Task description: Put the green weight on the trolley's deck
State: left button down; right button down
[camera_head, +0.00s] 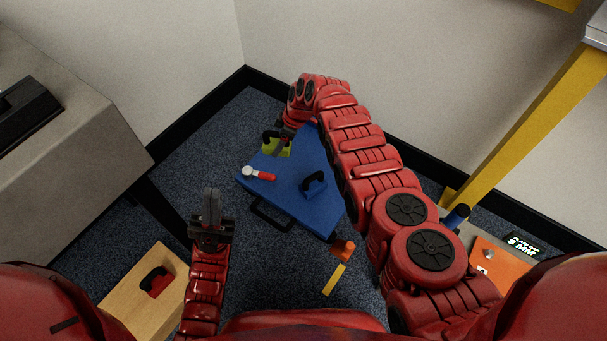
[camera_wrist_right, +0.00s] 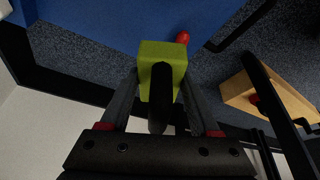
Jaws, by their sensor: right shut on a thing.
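The green weight (camera_head: 276,148), a block with a black handle, is at the far left edge of the trolley's blue deck (camera_head: 285,205). My right gripper (camera_head: 283,134) is shut on its handle. In the right wrist view the green weight (camera_wrist_right: 162,65) hangs between the fingers, with the blue deck (camera_wrist_right: 130,15) and carpet behind it. I cannot tell whether it touches the deck. My left gripper (camera_head: 211,195) is shut and empty, left of the trolley.
A blue weight (camera_head: 315,189) and a red-handled tool with a round white end (camera_head: 259,174) lie on the deck. A red weight (camera_head: 156,282) sits on a wooden box (camera_head: 128,315). An orange object (camera_head: 342,249) and yellow strip (camera_head: 333,280) are near the deck's front corner. Walls stand behind.

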jog(key=shift+w+f, duration=0.1)
jog(key=shift+f, duration=0.05)
jog(key=shift+d+f, duration=0.1)
jog(key=shift+f, duration=0.15)
jog(key=shift+d+f, duration=0.1)
jog(key=shift+d+f+b, duration=0.4)
jog(key=shift+b, duration=0.1)
jog(key=shift+a, duration=0.25)
jog(key=shift+d+f, duration=0.1)
jog(key=shift+f, duration=0.1)
jog(key=shift+w+d+f, duration=0.1)
jog(key=shift+f, duration=0.05)
